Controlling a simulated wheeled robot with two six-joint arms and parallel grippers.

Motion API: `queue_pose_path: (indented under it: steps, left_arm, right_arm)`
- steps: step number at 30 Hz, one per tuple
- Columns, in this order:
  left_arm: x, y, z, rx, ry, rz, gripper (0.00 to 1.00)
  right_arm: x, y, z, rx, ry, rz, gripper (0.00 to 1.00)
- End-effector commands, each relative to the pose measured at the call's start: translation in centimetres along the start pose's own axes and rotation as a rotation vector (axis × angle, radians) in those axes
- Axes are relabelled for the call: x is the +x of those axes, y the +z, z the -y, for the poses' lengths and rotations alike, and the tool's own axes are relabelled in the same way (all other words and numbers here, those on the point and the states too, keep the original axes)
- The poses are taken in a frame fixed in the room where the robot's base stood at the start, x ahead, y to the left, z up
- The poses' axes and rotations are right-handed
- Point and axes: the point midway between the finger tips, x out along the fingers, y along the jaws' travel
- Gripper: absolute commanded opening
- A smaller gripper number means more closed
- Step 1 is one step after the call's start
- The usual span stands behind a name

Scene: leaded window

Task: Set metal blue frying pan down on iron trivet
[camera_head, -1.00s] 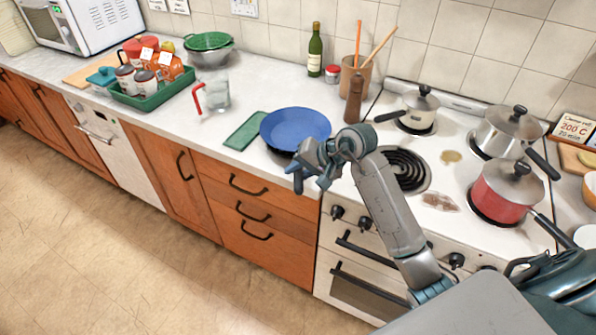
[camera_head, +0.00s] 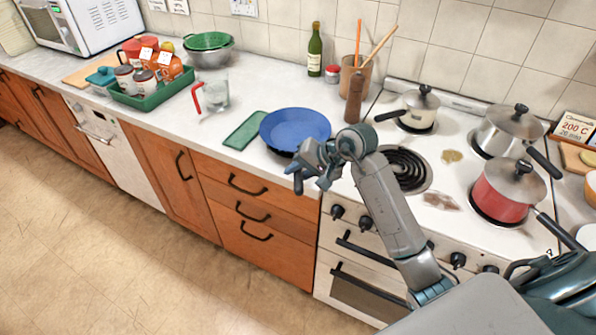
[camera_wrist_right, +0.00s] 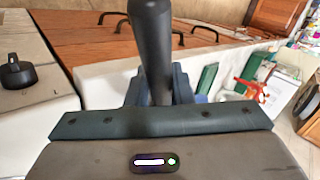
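The metal blue frying pan (camera_head: 294,127) is level over the counter, just left of the stove, in the head view. My right gripper (camera_head: 308,168) is at its near side, with the handle end showing below the fingers. In the right wrist view the dark handle (camera_wrist_right: 152,45) runs between the two fingers of my right gripper (camera_wrist_right: 160,92), which is shut on it. A dark edge shows under the pan's near rim; I cannot tell whether it is the iron trivet or shadow. The trivet is not clearly visible. My left gripper is out of view.
A green mat (camera_head: 246,131) lies left of the pan, with a glass jug (camera_head: 214,95) beyond. A pepper mill (camera_head: 355,98) and utensil pot (camera_head: 348,75) stand behind. The bare coil burner (camera_head: 404,170) is to the right; pots occupy other burners.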

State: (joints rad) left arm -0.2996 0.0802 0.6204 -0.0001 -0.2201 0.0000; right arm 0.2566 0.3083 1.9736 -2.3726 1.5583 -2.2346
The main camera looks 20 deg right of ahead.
Motion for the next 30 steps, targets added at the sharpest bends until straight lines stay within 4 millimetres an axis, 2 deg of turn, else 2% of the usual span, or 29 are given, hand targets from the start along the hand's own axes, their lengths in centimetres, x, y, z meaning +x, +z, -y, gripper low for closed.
queue_pose_path:
  steps: [1,3,4,12,16,20,30]
  left_arm:
    - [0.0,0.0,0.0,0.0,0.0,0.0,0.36]
    - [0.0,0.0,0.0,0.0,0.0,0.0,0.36]
    - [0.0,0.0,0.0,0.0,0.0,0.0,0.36]
    - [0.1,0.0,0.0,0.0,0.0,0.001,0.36]
    - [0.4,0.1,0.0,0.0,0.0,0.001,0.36]
    - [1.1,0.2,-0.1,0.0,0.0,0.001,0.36]
    - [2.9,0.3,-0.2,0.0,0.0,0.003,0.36]
  right_arm:
    - [0.0,0.1,0.0,0.001,0.0,0.002,0.28]
    - [0.1,0.1,0.0,0.001,0.0,0.002,0.42]
    - [0.1,0.1,0.0,0.001,0.0,0.002,0.46]
    - [0.1,0.1,-0.2,0.004,0.004,0.004,0.46]
    - [-0.5,0.0,-0.2,0.002,0.003,0.0,0.46]
    - [-2.2,0.0,-0.4,-0.002,0.004,-0.002,0.46]
    - [-7.9,0.0,-0.3,-0.003,0.005,-0.002,0.46]
